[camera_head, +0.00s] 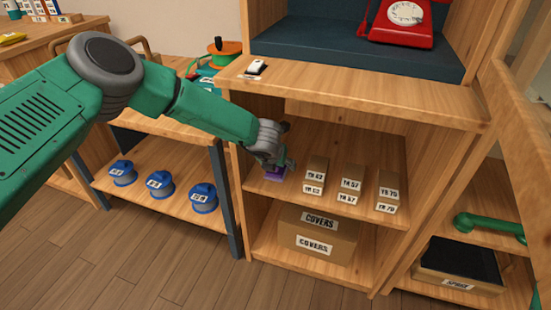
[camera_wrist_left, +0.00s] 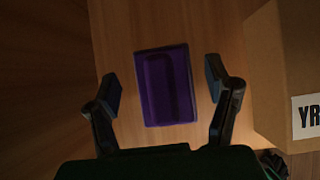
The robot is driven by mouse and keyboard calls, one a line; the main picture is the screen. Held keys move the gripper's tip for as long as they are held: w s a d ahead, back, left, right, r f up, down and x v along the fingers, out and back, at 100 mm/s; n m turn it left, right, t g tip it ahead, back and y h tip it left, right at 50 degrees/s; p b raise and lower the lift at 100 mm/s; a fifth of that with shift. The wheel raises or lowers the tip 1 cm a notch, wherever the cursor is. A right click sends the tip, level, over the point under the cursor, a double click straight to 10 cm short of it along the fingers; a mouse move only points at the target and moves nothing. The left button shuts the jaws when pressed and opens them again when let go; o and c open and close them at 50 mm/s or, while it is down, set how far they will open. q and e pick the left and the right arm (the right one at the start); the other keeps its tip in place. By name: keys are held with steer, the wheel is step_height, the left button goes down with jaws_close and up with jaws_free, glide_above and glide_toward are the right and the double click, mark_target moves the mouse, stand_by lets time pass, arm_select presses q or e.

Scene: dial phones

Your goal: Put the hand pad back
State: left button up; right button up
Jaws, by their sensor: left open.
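The hand pad, a purple block (camera_head: 274,174), sits on the middle wooden shelf of the cabinet, at the left end. In the left wrist view the purple pad (camera_wrist_left: 165,86) lies flat on the shelf. My left gripper (camera_head: 277,162) is right over it in the head view, and partly covers it. In the left wrist view my left gripper (camera_wrist_left: 164,85) is open, with one finger on each side of the pad and a visible gap to each. My right gripper is in neither view.
Small cardboard boxes (camera_head: 315,175) labelled YR stand just right of the pad; one box (camera_wrist_left: 290,75) is close to my right-hand finger. A covers box (camera_head: 318,234) is below. A red dial phone (camera_head: 402,22) stands above. Blue reels (camera_head: 160,184) sit on the left shelf.

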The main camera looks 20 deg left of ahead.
arm_select(q)
steer(key=p+v, duration=0.4)
steer(key=v, duration=0.7)
steer(key=shift+r, duration=0.25)
steer(key=shift+s+f, duration=0.1)
steer(key=s+f+m+g, duration=0.1)
steer(key=s+f+m, duration=0.5)
steer(key=s+m, duration=0.5)
steer(key=s+f+m+g, duration=0.1)
steer(key=s+f+m, duration=0.6)
steer(key=s+m, duration=0.35)
steer(key=s+a+m+g, duration=0.2)
steer(key=s+a+m, duration=0.2)
steer(key=s+m, duration=0.3)
steer(key=s+a+m+g, duration=0.2)
steer(key=s+a+m, duration=0.3)
steer(key=s+m, duration=0.3)
steer(key=s, duration=0.4)
steer(key=shift+s, duration=0.2)
steer(key=shift+r, duration=0.15)
